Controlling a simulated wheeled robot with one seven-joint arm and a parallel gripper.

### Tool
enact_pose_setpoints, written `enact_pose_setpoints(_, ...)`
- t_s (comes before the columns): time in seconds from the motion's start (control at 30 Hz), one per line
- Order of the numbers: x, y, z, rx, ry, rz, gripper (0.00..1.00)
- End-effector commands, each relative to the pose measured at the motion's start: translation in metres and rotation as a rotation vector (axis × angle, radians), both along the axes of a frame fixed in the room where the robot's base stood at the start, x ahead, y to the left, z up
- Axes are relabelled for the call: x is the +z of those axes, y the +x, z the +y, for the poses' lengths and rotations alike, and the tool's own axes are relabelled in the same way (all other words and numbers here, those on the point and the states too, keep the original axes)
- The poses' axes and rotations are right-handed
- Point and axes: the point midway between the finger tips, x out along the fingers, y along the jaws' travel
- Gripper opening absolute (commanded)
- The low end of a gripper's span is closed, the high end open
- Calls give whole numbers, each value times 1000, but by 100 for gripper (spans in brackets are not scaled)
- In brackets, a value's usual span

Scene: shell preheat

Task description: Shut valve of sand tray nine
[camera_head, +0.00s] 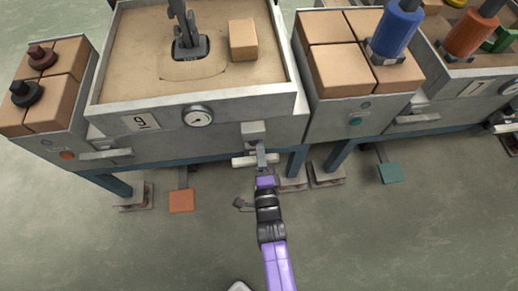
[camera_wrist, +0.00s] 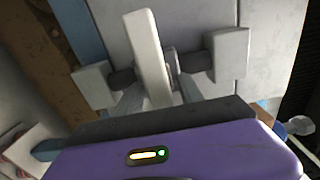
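Sand tray nine (camera_head: 107,104) is the large sand-filled tray at the upper left, with a "9" plate (camera_head: 141,122) on its front wall. Its valve is low on the front, right of the gauge (camera_head: 198,117). In the wrist view the valve lever (camera_wrist: 147,45) is a pale bar between two pale blocks, left (camera_wrist: 90,86) and right (camera_wrist: 230,56), with dark stubs. My gripper (camera_head: 262,160) is at the valve in the head view. In the wrist view my gripper's fingers (camera_wrist: 160,94) lie either side of the lever; whether they press on it is unclear.
Orange (camera_head: 181,201) and green (camera_head: 390,173) pedals stand near the floor. A box-topped stand (camera_head: 350,116) with a blue cylinder (camera_head: 396,32) is right of the tray; another with dark knobs is left. Bench legs flank the valve. The floor in front is largely clear.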

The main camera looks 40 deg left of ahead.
Motion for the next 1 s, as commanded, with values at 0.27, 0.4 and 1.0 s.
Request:
enact_pose_setpoints(0.27, 1, 0, 0, 1, 0, -4, 44)
enact_pose_setpoints(0.4, 2, -6, -8, -1, -1, -2, 44)
enact_pose_setpoints(1.0, 1, -50, -59, 0, 0, -3, 44)
